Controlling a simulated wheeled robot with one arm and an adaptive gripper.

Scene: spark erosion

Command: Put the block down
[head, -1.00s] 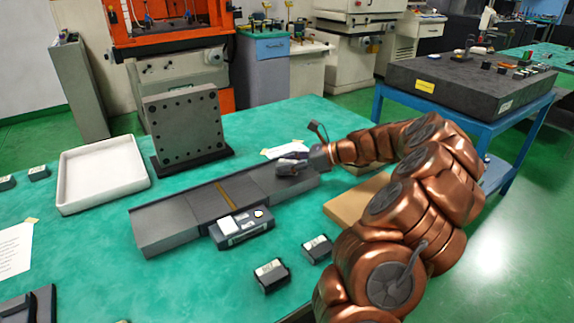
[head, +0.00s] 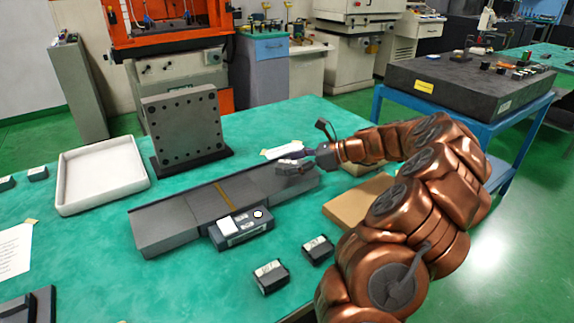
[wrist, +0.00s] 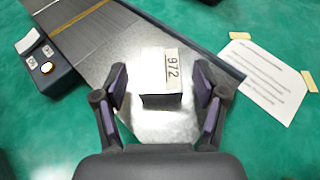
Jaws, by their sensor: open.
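The block (wrist: 160,72) is a small box with a dark front and a pale label reading 972. It lies on the bright metal end of a long grey plate (head: 165,221), seen in the wrist view as well. My gripper (wrist: 161,82) is open, with one finger on each side of the block and a visible gap on both sides. In the head view my gripper (head: 297,161) is over the right end of the plate, and the block is hard to make out there.
A control box with a white button (head: 241,228) stands against the plate's front side. Two small dark blocks (head: 271,276) (head: 317,250) lie in front. A white tray (head: 102,176) and an upright drilled plate (head: 187,128) stand behind. A taped paper (wrist: 266,82) lies beyond the plate.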

